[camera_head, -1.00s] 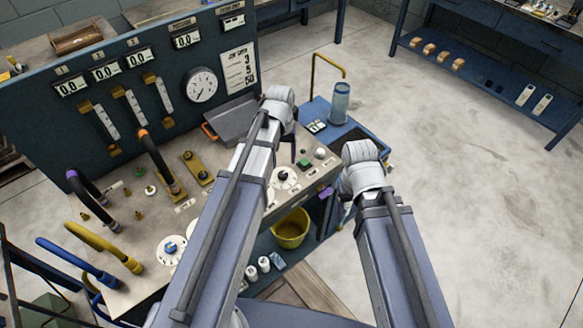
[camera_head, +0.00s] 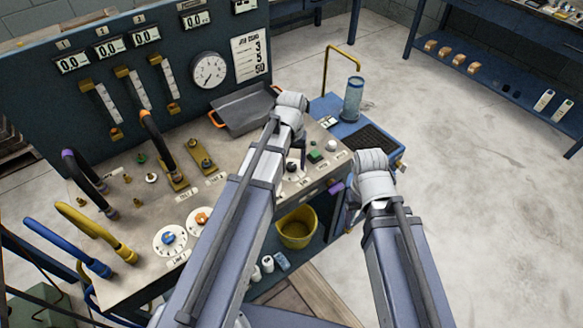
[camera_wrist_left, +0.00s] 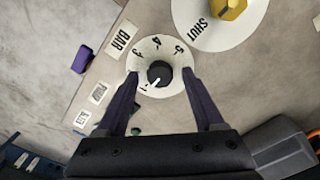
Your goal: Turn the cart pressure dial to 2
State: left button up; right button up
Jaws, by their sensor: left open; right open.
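The pressure dial (camera_wrist_left: 160,75) is a white disc numbered 1 to 5 with a black knob (camera_wrist_left: 159,72), beside a BAR label (camera_wrist_left: 118,40). The knob's white pointer is by the 1. In the head view the dial (camera_head: 289,168) is partly covered by my left arm. My left gripper (camera_wrist_left: 160,82) is open, its dark purple fingers on either side of the knob, with gaps to it. It also shows in the head view (camera_head: 302,156). My right gripper (camera_head: 351,200) is mostly hidden beneath its wrist, beyond the bench's front edge, away from the dial.
A white disc with a yellow knob (camera_wrist_left: 229,8), marked SHUT, is beside the dial. A green button (camera_head: 315,156), a grey tray (camera_head: 244,112) and hoses are on the bench. A yellow bucket (camera_head: 297,228) stands below. A blue cart top (camera_head: 335,106) is to the right.

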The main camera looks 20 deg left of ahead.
pick_arm(q)
jog(key=shift+f, duration=0.1)
jog(key=shift+c, duration=0.2)
grip_shut()
dwell(0.4)
